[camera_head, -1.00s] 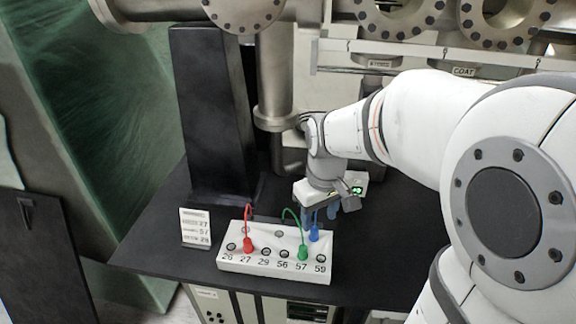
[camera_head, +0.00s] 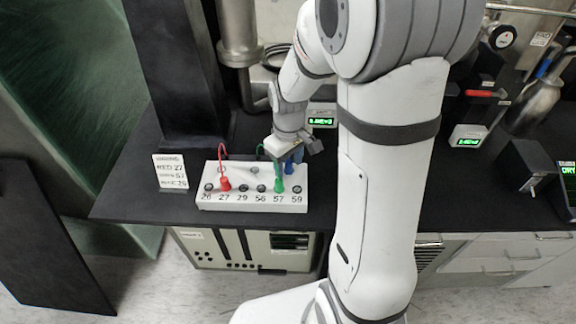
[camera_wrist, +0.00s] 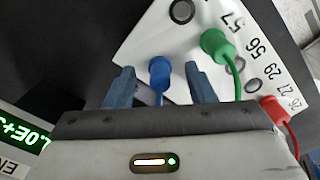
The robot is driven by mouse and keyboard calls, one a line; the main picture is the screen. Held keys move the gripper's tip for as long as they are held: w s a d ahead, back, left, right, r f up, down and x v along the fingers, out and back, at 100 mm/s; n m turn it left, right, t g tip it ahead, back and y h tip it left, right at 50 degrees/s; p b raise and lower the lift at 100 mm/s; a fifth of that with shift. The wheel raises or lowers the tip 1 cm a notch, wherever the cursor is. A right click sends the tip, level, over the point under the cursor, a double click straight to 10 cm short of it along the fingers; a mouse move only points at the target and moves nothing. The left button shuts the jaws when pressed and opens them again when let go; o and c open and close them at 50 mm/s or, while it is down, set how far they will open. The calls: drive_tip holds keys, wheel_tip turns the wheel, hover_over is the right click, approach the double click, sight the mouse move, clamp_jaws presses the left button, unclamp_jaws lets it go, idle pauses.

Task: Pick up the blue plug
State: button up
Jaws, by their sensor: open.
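The blue plug (camera_wrist: 159,69) sits at the white socket board, between the two blue fingertips of my gripper (camera_wrist: 158,85) in the wrist view. The gripper is open, with a finger on each side of the plug and a visible gap to each. In the head view the blue plug (camera_head: 289,168) is partly hidden by my gripper (camera_head: 288,157), which points down at the board's right rear. The white board (camera_head: 237,200) carries numbered sockets. A green plug (camera_wrist: 213,43) stands at 57, close beside the right finger in the wrist view.
A red plug (camera_head: 225,184) stands at 27, with a red cable. A small white label card (camera_head: 170,171) stands left of the board. A green-lit display (camera_head: 321,121) is behind my gripper. Free black tabletop (camera_head: 125,190) lies at the left.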

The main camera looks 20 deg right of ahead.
drive_tip(key=c, duration=1)
